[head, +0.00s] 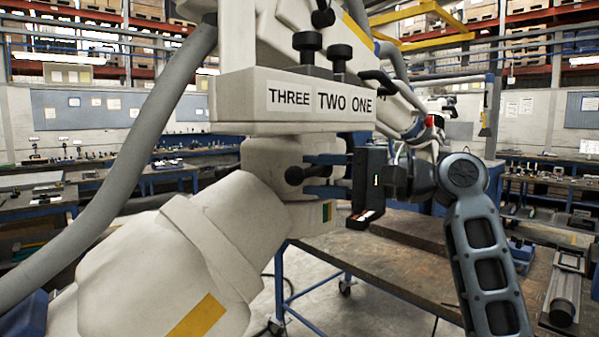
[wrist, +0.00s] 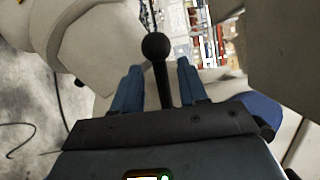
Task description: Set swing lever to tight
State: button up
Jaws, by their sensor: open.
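The swing lever (head: 293,175), a black ball on a short dark stem, sticks out from the pale joint under the labelled housing. It also shows in the wrist view (wrist: 155,46), its ball beyond the fingertips. My gripper (head: 309,175) is open, with one blue finger above the lever and one below in the head view. In the wrist view my gripper (wrist: 159,66) has a finger on each side of the stem, with visible gaps. The lever's base is hidden behind my gripper body. No marking reading "tight" is legible.
The pale housing (head: 240,98) labelled THREE, TWO, ONE overhangs my gripper closely, with black knobs (head: 308,45) on top. A thick grey cable (head: 150,160) hangs at left. A brown-topped workbench (head: 410,265) stands behind my arm.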

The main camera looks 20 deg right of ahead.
aim_at(307, 175)
jog(key=shift+x, duration=1.65)
grip_shut()
